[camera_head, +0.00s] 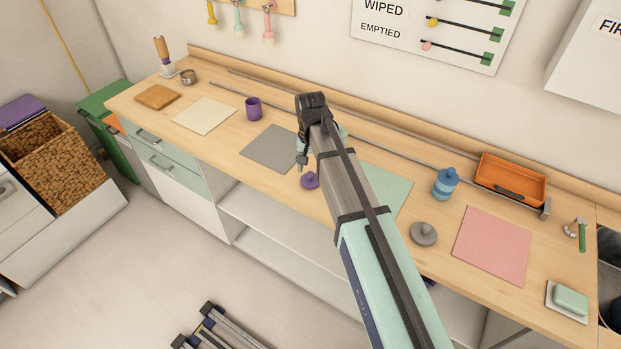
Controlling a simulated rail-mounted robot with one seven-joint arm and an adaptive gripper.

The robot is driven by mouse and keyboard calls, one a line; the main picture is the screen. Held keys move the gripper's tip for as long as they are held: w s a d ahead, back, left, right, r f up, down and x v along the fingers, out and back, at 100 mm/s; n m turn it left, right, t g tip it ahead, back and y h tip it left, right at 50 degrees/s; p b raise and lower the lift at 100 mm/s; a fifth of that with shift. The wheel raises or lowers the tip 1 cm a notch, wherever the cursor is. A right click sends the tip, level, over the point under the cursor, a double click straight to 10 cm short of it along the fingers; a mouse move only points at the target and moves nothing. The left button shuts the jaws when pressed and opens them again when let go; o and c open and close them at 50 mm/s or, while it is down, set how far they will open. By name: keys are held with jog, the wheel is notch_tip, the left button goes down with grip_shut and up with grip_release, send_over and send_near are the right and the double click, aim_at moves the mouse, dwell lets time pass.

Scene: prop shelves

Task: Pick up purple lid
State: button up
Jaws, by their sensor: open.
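The purple lid (310,181) is a small round disc with a knob on top. It lies on the wooden counter near its front edge, just right of the grey mat. My gripper (303,163) is above and slightly left of the lid in this view, pointing down. It is open, and no object shows between its fingers. Whether the fingers touch the lid cannot be told. My arm covers part of the counter to the right of the lid. A purple cup (254,109) stands upright farther left, behind the grey mat.
A grey mat (268,149), a green mat (387,188) and a pink mat (492,246) lie on the counter (222,145). A grey lid (424,234), a blue jar (445,184) and an orange tray (511,181) are at right. A thin rail runs along the back.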

aim_at(310, 173)
jog(key=shift+f+p, duration=0.6)
jog(key=shift+f, duration=1.25)
grip_shut()
